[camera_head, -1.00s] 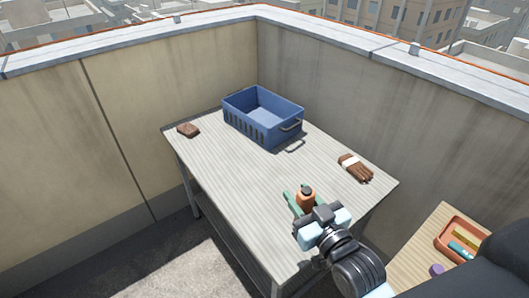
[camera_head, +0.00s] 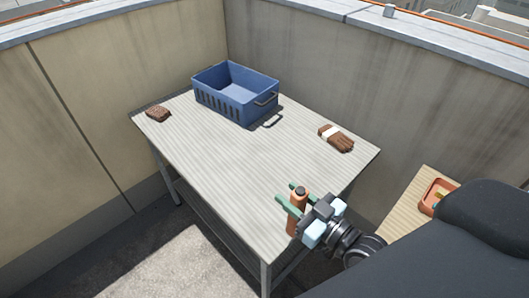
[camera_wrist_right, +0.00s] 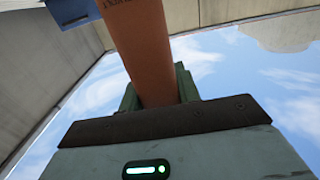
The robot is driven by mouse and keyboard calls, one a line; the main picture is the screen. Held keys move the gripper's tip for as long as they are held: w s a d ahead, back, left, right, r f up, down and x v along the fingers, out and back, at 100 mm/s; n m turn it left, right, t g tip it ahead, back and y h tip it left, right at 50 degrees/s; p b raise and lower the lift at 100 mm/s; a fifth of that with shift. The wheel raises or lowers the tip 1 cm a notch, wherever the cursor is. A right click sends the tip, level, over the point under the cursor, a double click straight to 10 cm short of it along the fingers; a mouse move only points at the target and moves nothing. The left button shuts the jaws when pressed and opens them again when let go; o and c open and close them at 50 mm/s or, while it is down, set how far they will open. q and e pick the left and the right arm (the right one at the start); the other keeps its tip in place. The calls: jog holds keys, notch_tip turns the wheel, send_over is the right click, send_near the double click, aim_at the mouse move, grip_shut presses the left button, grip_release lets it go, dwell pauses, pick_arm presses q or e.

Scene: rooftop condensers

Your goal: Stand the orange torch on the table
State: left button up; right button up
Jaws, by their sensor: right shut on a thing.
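My right gripper (camera_head: 287,194) has green fingers and is shut on the orange torch (camera_head: 297,212). The torch is an orange cylinder with a dark top end, roughly upright in the head view, at the table's near right edge. Whether its lower end touches the table (camera_head: 220,165) cannot be told. In the right wrist view the torch (camera_wrist_right: 140,45) rises between the green fingers, with dark lettering on its body. The table has a pale striped top. My left gripper is not in view.
A blue crate (camera_head: 209,104) stands at the table's back. A brown block (camera_head: 157,113) lies at the left, brown gloves (camera_head: 337,139) at the right. The middle of the table is clear. A side bench (camera_head: 405,212) holds an orange tray (camera_head: 428,204). Walls stand behind.

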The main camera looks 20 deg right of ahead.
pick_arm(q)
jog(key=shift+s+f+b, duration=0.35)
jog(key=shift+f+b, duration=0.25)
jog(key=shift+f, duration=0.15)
pick_arm(e)
jog(key=w+d+f, duration=0.1)
jog(key=w+f, duration=0.1)
jog(key=w, duration=0.4)
jog(key=w+d+f, duration=0.1)
jog(key=w+f, duration=0.1)
jog(key=w, duration=0.5)
jog(key=shift+d+f, duration=0.25)
jog(key=shift+f, duration=0.1)
jog(key=shift+f, duration=0.25)
jog(key=o, duration=1.1)
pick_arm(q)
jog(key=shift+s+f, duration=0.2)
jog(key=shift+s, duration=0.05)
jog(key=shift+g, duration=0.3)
